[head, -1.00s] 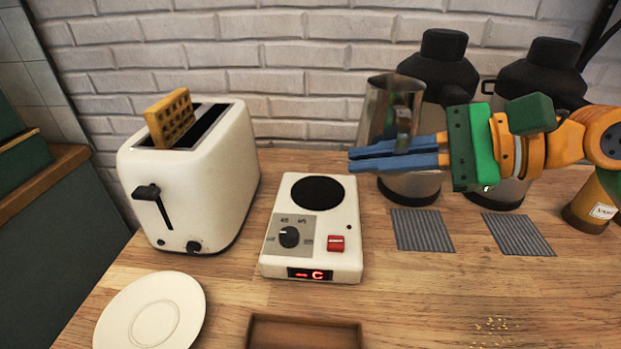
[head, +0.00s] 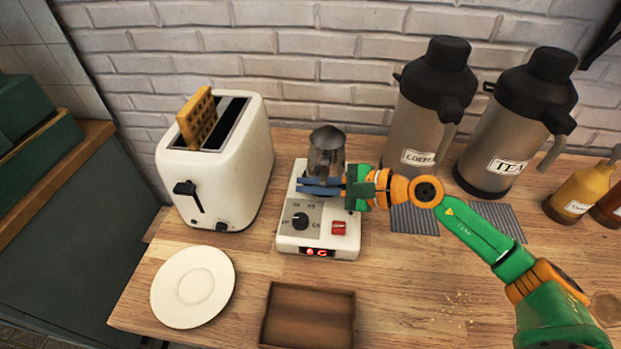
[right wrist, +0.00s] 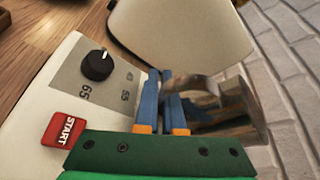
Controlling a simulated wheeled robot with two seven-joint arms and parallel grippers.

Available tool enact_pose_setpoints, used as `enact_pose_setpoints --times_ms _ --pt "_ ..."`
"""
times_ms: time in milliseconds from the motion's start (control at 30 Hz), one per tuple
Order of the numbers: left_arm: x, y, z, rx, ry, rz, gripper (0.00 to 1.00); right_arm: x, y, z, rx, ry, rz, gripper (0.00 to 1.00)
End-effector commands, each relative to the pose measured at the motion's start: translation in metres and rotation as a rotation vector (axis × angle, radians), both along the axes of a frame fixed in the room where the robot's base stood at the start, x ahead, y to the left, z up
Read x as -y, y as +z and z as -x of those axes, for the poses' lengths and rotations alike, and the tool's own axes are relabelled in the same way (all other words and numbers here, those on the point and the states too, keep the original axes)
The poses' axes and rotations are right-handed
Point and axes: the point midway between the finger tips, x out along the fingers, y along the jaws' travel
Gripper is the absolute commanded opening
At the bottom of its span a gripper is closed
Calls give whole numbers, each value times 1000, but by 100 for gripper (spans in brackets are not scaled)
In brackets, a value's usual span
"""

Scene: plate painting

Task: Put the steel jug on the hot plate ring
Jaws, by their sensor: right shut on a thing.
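The steel jug (head: 326,155) is upright over the back of the white hot plate (head: 290,243), where the dark ring is. The ring is hidden by the jug and my fingers, and I cannot tell whether the jug's base touches it. My right gripper (head: 320,186) reaches in from the right, its blue fingers shut on the jug. In the right wrist view the shiny jug (right wrist: 235,110) is beside the blue fingers (right wrist: 165,100), and the hot plate's dial and red START button show. My left gripper is not in view.
A white toaster (head: 225,165) with a waffle (head: 197,118) stands close left of the hot plate. A coffee flask (head: 420,120) and a tea flask (head: 505,130) stand at the back right. A plate (head: 192,287) and a wooden tray (head: 308,290) lie in front.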

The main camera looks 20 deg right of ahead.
Motion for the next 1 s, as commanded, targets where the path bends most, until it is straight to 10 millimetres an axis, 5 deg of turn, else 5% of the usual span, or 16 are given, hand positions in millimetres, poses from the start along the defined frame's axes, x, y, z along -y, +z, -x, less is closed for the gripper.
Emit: enact_pose_setpoints --times_ms 267,300,400,733,1000 --pt "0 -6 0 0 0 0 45 0 -3 0 2 0 -1 0" --pt "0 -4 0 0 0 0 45 0 -2 0 1 -1 0 16" --pt "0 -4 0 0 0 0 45 0 -2 0 1 -1 0 35" --pt "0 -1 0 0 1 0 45 2 2 1 0 -2 0 35" --pt "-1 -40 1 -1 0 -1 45 41 6 28 -1 -7 3 35"
